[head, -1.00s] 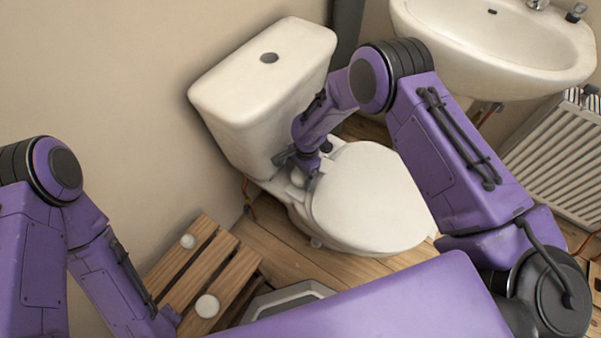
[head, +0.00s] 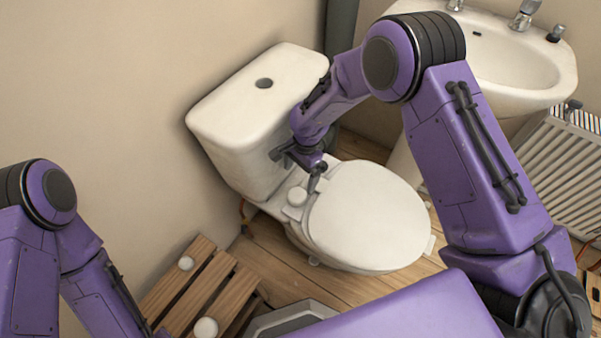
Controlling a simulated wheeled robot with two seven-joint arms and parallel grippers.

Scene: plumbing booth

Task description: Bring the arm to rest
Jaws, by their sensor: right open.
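My right arm reaches in from the right over the toilet. Its gripper (head: 298,170) is open and empty, fingers apart, just in front of the cistern (head: 235,135). A small white round cap (head: 297,196) sits on the toilet behind the closed lid (head: 368,218), just below the gripper in the picture. The fingers look clear of the cap, though the exact height is hard to judge. My left arm (head: 85,260) hangs at the lower left, and its gripper is out of the picture.
A slatted wooden stool (head: 228,300) at the lower left bears two white round pieces (head: 186,263) (head: 206,327). A washbasin (head: 510,75) and a radiator (head: 555,165) stand at the right, near my right arm. A beige wall is behind the cistern.

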